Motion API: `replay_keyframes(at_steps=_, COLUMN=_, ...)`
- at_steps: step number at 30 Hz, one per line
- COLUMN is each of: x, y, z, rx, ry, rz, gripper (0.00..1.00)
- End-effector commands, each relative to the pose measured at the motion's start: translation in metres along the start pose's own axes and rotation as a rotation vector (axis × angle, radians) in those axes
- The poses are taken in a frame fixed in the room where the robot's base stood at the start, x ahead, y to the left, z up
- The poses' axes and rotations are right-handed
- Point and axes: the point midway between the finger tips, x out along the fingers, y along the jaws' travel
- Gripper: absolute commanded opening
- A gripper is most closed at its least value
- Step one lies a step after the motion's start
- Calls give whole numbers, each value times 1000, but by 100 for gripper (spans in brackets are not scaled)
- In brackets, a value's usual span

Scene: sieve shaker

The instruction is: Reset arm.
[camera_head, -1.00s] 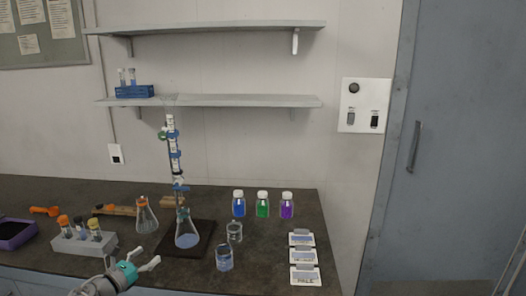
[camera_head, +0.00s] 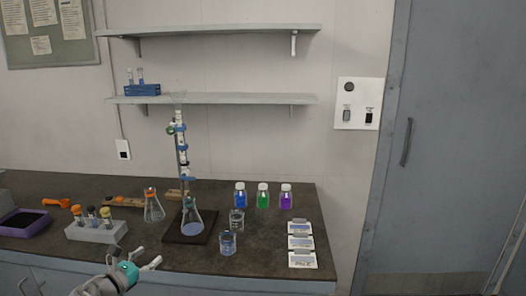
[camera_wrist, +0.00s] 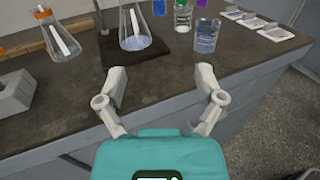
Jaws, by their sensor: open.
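My gripper (camera_head: 138,261) is at the lower left of the head view, in front of the bench's front edge. It has a teal body and two pale fingers. In the wrist view my gripper (camera_wrist: 168,84) has its fingers spread apart with nothing between them. Beyond them are the bench edge and the flask of pale blue liquid (camera_wrist: 134,30), apart from the fingers.
The dark bench (camera_head: 275,245) holds a burette stand (camera_head: 183,150), an orange-topped flask (camera_head: 153,210), beakers (camera_head: 228,243), three coloured bottles (camera_head: 263,197), white cards (camera_head: 301,243) and a grey vial rack (camera_head: 95,232). Shelves (camera_head: 215,98) are above. Floor is clear at right.

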Motion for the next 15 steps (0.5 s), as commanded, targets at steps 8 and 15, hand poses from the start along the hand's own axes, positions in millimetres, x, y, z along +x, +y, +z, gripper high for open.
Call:
replay_keyframes(at_steps=8, x=25, y=-20, z=-4, rx=60, ry=52, rz=-46, gripper=87)
replay_keyframes(at_steps=15, x=54, y=-46, z=-11, rx=149, ry=120, rz=-107, gripper=87)
